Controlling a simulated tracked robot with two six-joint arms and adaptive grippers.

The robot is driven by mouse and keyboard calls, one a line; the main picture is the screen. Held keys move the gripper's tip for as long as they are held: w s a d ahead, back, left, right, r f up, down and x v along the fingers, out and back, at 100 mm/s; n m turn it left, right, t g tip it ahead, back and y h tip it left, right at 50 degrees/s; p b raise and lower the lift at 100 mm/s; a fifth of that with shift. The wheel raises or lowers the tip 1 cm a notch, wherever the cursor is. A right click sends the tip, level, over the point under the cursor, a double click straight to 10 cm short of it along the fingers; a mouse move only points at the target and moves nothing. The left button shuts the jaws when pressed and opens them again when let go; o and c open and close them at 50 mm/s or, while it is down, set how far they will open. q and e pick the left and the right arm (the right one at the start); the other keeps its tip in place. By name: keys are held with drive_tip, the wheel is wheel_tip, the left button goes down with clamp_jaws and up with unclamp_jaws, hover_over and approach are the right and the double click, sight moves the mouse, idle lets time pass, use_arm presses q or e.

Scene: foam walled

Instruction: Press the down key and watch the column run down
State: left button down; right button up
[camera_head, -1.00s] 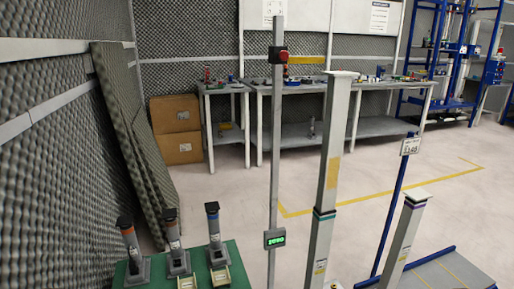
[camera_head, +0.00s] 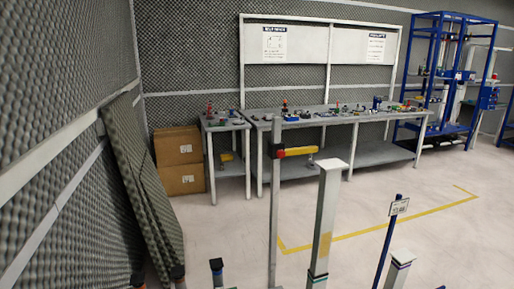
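A tall white column (camera_head: 325,215) with a dark green band near the bottom edge stands right of centre. A shorter white column (camera_head: 399,270) with a purple band shows its top at the lower right. No down key can be made out. Neither of my grippers is in view. The lower parts of the columns and post are cut off by the bottom edge.
Small dark-topped posts (camera_head: 216,265) show at the bottom left. Grey foam panels (camera_head: 145,190) lean on the left wall, beside cardboard boxes (camera_head: 181,163). A cluttered bench (camera_head: 345,117) and blue rack (camera_head: 437,75) stand behind.

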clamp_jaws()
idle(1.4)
